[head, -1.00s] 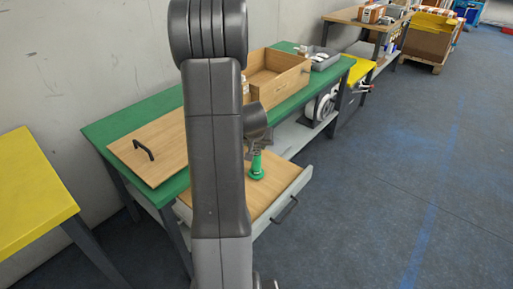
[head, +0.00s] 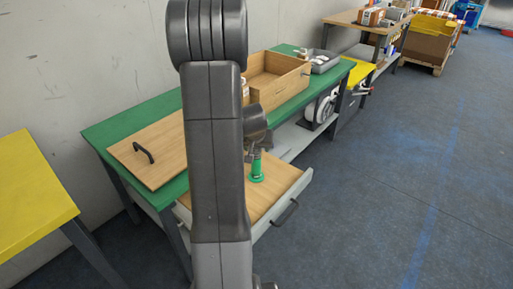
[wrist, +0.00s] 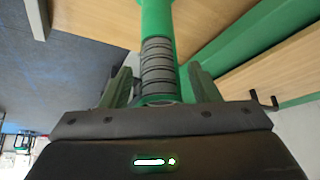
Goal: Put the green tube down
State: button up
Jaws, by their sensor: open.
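The green tube (head: 257,170) stands upright on the wooden floor of the pulled-out drawer (head: 284,184) under the green-topped workbench. In the wrist view the tube (wrist: 157,18) has a grey ribbed section and a green rim close to my palm. My gripper (wrist: 158,80) is open, with one finger on each side of the ribbed section and gaps visible beside it. In the head view my gripper (head: 255,152) is above the tube, partly hidden by my arm. My arm also hides part of the drawer and bench.
A wooden lid with a black handle (head: 144,153) lies on the bench's left part. An open wooden box (head: 285,80) and a grey bin (head: 321,63) stand on its right part. A yellow table (head: 35,195) is at left. The floor at right is clear.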

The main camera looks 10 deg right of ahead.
jog(key=p+v, duration=0.1)
jog(key=v, duration=1)
